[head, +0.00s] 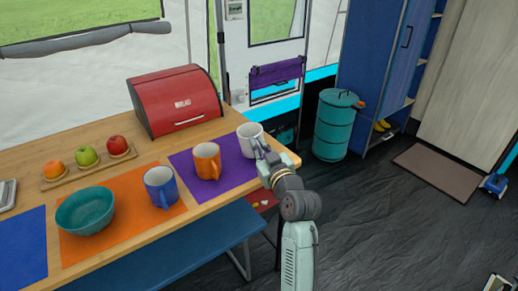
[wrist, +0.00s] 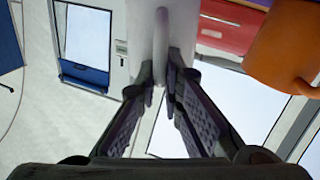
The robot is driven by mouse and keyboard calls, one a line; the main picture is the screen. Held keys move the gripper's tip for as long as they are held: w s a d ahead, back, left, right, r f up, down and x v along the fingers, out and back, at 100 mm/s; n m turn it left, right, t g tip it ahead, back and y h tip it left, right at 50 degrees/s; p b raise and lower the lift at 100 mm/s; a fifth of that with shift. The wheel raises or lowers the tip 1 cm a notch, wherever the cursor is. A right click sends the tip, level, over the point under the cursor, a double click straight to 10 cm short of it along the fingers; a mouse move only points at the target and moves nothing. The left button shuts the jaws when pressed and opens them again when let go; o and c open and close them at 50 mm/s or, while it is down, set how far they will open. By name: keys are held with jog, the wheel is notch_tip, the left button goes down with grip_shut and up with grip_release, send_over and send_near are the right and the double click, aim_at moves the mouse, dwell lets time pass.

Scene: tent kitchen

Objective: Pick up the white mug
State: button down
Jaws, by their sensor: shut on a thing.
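The white mug (head: 248,132) is upright at the right end of the wooden table, by the far right corner of the purple placemat (head: 228,177). My gripper (head: 262,150) reaches it from the front right. In the wrist view my gripper (wrist: 163,80) is shut on the handle of the white mug (wrist: 140,22), with a finger on each side. Most of the mug body is cut off by the top of that view. I cannot tell whether its base touches the table.
An orange mug (head: 207,161) stands close to the left and also shows in the wrist view (wrist: 285,50). A blue mug (head: 161,187), a teal bowl (head: 86,211) and a red bread box (head: 175,100) stand further left. A blue bench (head: 175,255) runs along the table's front.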

jog(key=s+d+r+p, duration=0.2)
jog(key=s+r, duration=0.1)
jog(key=s, duration=1.1)
jog(key=shift+s, duration=0.25)
jog(key=shift+s+f+p, duration=0.1)
jog(key=shift+p, duration=0.45)
jog(key=shift+s+f+p, duration=0.1)
jog(key=shift+s+p, duration=0.5)
jog(key=shift+p, duration=0.95)
jog(key=shift+f, duration=0.1)
